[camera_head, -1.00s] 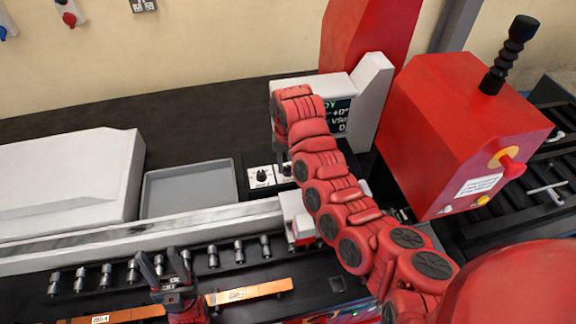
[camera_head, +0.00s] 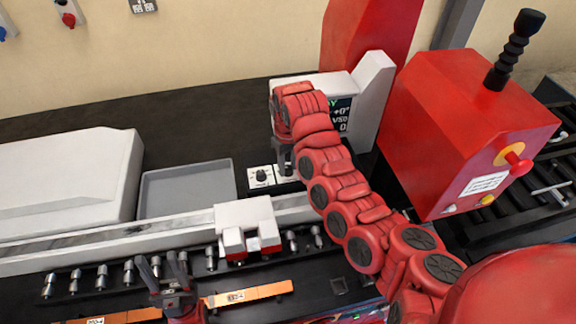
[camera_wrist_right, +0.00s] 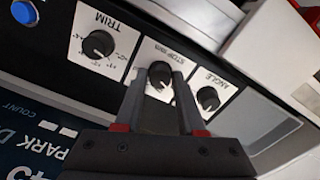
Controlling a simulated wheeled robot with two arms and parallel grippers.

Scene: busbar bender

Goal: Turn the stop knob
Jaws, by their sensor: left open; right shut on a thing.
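The stop knob (camera_wrist_right: 158,73) is a black dial on a white plate marked STOP mm, in the middle of a row of three in the right wrist view. My right gripper (camera_wrist_right: 160,84) is shut on it, one finger on each side. In the head view my right gripper (camera_head: 285,162) points down at the dial panel, and the arm hides part of the panel. My left gripper (camera_head: 163,262) is open and empty above the front deck, near the orange bars (camera_head: 247,295).
The TRIM dial (camera_wrist_right: 99,45) and ANGLE dial (camera_wrist_right: 208,98) flank the stop knob closely. A display (camera_head: 340,115) stands behind my right arm. A white carriage (camera_head: 245,217) sits on the rail. A grey tray (camera_head: 187,188) and red control box (camera_head: 455,125) are nearby.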

